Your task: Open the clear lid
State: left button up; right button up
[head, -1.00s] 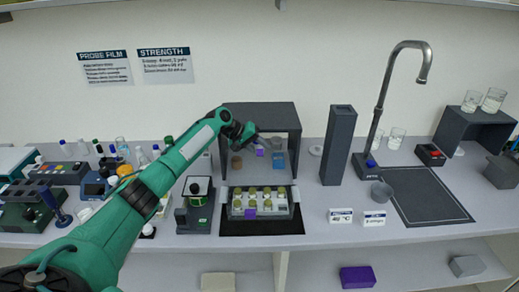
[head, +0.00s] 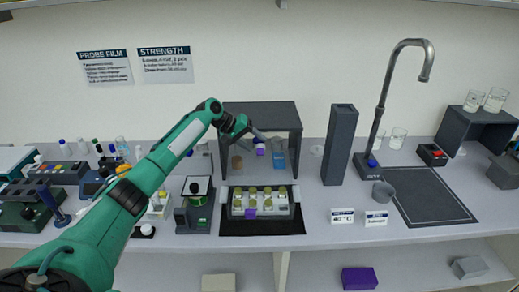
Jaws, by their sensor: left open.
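A grey tray (head: 236,211) with several yellow-green-topped jars stands on a black mat at the front middle of the bench. A purple tab (head: 251,213) shows at its front edge. A clear lid over the tray cannot be made out for certain at this size. My left gripper (head: 264,138) is open, in front of the dark shelf box (head: 258,114), above and behind the tray. A small purple piece (head: 260,149) shows just below the fingers; I cannot tell whether they touch it. My right gripper is not in view.
A blue item (head: 279,160) and a brown jar (head: 237,161) stand inside the shelf box. A dark device (head: 195,207) stands left of the tray, a tall dark column (head: 340,145) to the right. The bench right of the tray is mostly clear around two small label cards (head: 342,216).

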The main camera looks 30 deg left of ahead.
pick_arm(q)
jog(key=b+v, duration=0.2)
jog(key=v, duration=0.8)
jog(key=shift+b, duration=0.4)
jog(key=shift+s+f, duration=0.1)
jog(key=shift+f, duration=0.05)
